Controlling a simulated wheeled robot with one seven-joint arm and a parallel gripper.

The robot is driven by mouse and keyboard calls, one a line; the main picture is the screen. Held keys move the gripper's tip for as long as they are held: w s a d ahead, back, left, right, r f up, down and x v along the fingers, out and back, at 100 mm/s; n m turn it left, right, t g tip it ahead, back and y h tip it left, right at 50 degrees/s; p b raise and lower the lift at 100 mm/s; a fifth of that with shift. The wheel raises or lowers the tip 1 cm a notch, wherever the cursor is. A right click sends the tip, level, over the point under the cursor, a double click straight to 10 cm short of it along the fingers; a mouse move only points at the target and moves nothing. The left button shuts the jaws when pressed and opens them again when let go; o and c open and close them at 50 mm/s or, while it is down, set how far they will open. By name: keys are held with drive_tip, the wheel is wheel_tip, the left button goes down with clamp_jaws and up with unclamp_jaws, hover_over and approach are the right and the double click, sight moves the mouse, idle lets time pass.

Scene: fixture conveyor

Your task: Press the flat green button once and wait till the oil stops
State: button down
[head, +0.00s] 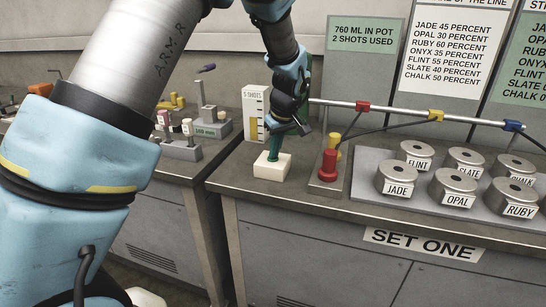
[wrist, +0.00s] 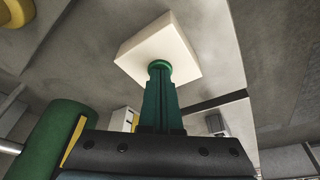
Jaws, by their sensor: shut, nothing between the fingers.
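The green button (wrist: 159,65) is a small round green piece on a white square block (head: 272,166) on the bench. The block also shows in the wrist view (wrist: 140,48). My gripper (head: 274,153) points down over the block, its green fingers together and empty. In the wrist view my gripper's fingertips (wrist: 160,76) are right at the button and hide part of it. I cannot tell whether the button is pushed in. A white gauge marked "5 SHOTS" (head: 256,104) with a yellow column stands behind. No flowing oil is visible.
A red button (head: 328,166) and a yellow one (head: 332,142) stand just right of the block. Several labelled metal pots (head: 397,178) sit farther right under a pipe (head: 395,112). A sign (head: 364,36) reads "760 ML IN POT, 2 SHOTS USED". Another bench stands left.

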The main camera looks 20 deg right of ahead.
drive_tip(key=shift+r+p, duration=1.9)
drive_tip(key=shift+r, duration=1.15)
drive_tip(key=shift+r, duration=0.1)
drive_tip(key=b+v, duration=0.3)
drive_tip(key=v, duration=0.8)
drive_tip(key=a+f+m+g, duration=0.1)
drive_tip(key=a+f, duration=0.2)
drive_tip(key=a, duration=0.7)
drive_tip(key=a+f, duration=0.3)
drive_tip(key=a, duration=0.6)
drive_tip(key=a+f+m+g, duration=0.1)
drive_tip(key=a+f, duration=0.2)
drive_tip(key=a, duration=0.7)
drive_tip(key=s+a+f, duration=0.3)
drive_tip(key=s+a, duration=0.4)
drive_tip(key=a, duration=0.1)
drive_tip(key=shift+s+a+m+h, duration=0.3)
drive_tip(key=shift+a+m, duration=0.05)
drive_tip(key=shift+m, duration=0.05)
drive_tip(key=shift+r, duration=0.1)
